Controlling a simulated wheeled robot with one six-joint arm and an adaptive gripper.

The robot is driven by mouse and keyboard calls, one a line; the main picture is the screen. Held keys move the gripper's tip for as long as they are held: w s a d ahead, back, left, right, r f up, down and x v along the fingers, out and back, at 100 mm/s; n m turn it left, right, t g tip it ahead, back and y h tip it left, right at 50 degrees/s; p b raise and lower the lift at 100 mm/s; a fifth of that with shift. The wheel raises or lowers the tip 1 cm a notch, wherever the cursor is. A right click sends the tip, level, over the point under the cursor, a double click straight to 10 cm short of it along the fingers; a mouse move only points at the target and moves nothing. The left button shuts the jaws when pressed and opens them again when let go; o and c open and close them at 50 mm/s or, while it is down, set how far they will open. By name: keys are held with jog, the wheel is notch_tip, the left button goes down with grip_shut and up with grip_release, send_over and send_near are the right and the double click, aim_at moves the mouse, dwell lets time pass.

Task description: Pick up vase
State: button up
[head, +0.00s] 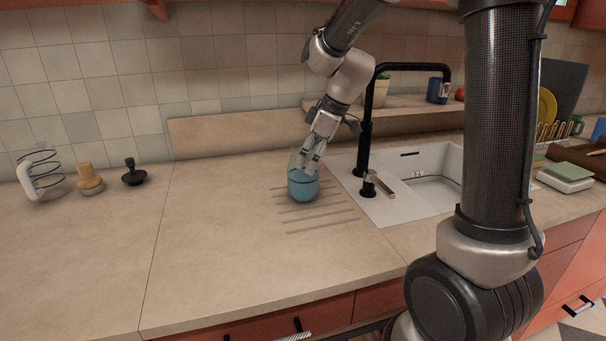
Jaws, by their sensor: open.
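A blue vase (303,188) with a paler, clear-looking upper part stands upright on the counter, on the grooved drain area left of the sink. My gripper (312,163) points down at the vase's top from above and slightly right. Its fingers are open and overlap the upper part of the vase in the head view. I cannot tell whether they are inside, around or in front of the rim, or whether they touch it. Part of the vase's upper rim is hidden by the fingers.
A black faucet (367,125) and white sink (425,185) stand close on the right. A glass jug (42,178), a wooden item (89,180) and a black tamper-like item (133,175) stand at the left. The counter (220,240) in front and left is clear. A backsplash ledge (235,130) runs behind.

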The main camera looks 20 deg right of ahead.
jog(key=x, duration=0.3)
jog(key=shift+a+f, duration=0.1)
jog(key=shift+a, duration=0.05)
jog(key=c, duration=1.7)
